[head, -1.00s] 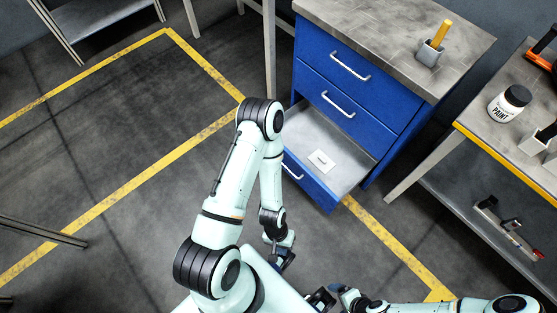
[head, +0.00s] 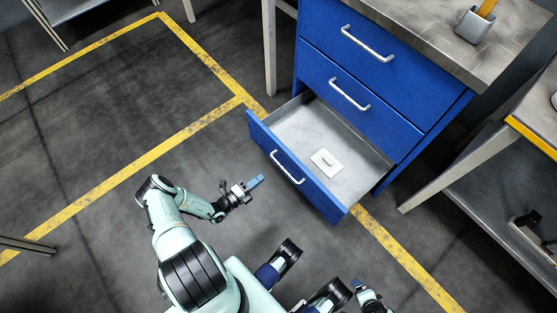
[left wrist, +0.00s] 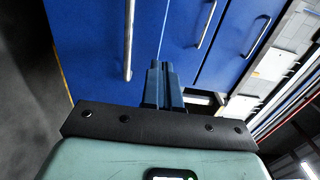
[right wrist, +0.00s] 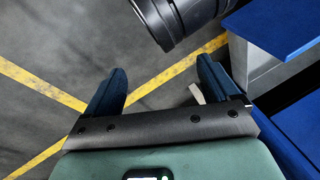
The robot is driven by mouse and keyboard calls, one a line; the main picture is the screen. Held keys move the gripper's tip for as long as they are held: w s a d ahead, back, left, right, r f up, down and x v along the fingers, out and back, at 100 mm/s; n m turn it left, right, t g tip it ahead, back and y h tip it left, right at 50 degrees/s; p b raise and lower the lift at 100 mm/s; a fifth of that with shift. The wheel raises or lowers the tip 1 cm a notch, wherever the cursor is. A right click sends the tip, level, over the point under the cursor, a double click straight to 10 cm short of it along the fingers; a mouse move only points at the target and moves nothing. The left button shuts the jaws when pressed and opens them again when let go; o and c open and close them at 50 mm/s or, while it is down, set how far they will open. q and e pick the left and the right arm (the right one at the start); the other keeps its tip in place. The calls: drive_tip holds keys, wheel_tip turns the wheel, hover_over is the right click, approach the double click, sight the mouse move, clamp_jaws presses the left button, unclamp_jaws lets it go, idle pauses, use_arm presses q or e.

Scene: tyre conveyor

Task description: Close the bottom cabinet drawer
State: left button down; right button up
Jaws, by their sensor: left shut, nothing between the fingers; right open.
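The bottom drawer (head: 318,188) of the blue cabinet (head: 385,75) is pulled well out, showing its grey inside. Its blue front carries a pale bar handle (head: 287,168). My left gripper (head: 256,183) is shut and empty, just in front of the drawer front and left of the handle, with a small gap seen from the head. In the left wrist view its shut fingers (left wrist: 163,84) point at a blue drawer front (left wrist: 95,55) with a vertical-looking handle (left wrist: 128,40). My right gripper (right wrist: 160,88) is open and empty, with blue cabinet surfaces to its right.
A small pale plate (head: 326,162) lies inside the drawer. The two upper drawers (head: 355,100) are shut. A metal worktable (head: 490,170) stands at the right. Open floor with yellow lines (head: 150,160) lies left of the cabinet.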

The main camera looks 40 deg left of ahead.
use_arm(q)
drive_tip(key=b, duration=0.1)
approach(289, 157)
drive_tip(key=w, duration=0.4)
drive_tip(key=w+b, duration=0.1)
drive_tip(key=shift+w+d, duration=0.2)
drive_tip(key=shift+w, duration=0.15)
drive_tip(key=shift+w+r, duration=0.1)
drive_tip(key=shift+w, duration=0.5)
use_arm(e)
drive_tip(key=shift+d+f, duration=0.35)
drive_tip(key=shift+f, duration=0.4)
drive_tip(key=shift+d+f, duration=0.3)
drive_tip(key=shift+f, duration=0.45)
